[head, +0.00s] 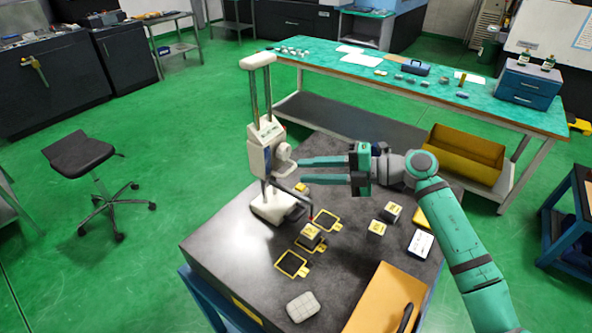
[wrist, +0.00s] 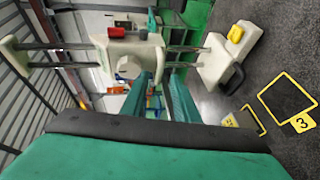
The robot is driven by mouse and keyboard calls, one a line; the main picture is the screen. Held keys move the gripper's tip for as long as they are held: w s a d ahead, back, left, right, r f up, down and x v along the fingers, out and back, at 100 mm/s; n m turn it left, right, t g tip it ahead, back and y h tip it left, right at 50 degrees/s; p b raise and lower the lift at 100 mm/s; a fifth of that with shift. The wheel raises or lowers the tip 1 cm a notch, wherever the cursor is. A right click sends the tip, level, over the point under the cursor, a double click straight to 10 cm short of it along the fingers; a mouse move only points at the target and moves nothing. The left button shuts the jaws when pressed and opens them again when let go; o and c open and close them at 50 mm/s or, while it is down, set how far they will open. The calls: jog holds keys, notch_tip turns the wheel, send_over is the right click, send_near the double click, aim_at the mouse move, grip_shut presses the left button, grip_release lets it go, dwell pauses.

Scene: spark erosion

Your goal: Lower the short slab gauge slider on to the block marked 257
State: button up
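The slab gauge (head: 275,207) stands on the dark table with a white base and two upright columns. Its white slider (head: 266,146) sits partway up the columns, with a round knob on its side; the slider also shows in the wrist view (wrist: 140,48). My gripper (head: 301,171) is level with the slider, just right of the knob, with its fingers apart and nothing between them. A small block (head: 311,232) sits on the middle yellow-framed pad, close to the gauge's red-tipped arm. Two more blocks (head: 377,228) (head: 392,212) stand to the right. Their numbers are too small to read.
Empty yellow-framed pads lie in front (head: 291,264) and behind (head: 327,220) the middle one. A pale ribbed box (head: 302,306), an orange tray (head: 382,300) and a white device (head: 420,243) occupy the table's front and right. A yellow bin (head: 464,153) stands behind.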

aim_at(292, 171)
jog(key=shift+x, duration=1.9)
grip_shut()
jog(key=shift+d+f, duration=0.1)
jog(key=shift+f, duration=2.7)
jog(key=shift+c, duration=0.3)
grip_release()
jog(key=shift+o, duration=0.3)
jog(key=shift+d, duration=0.1)
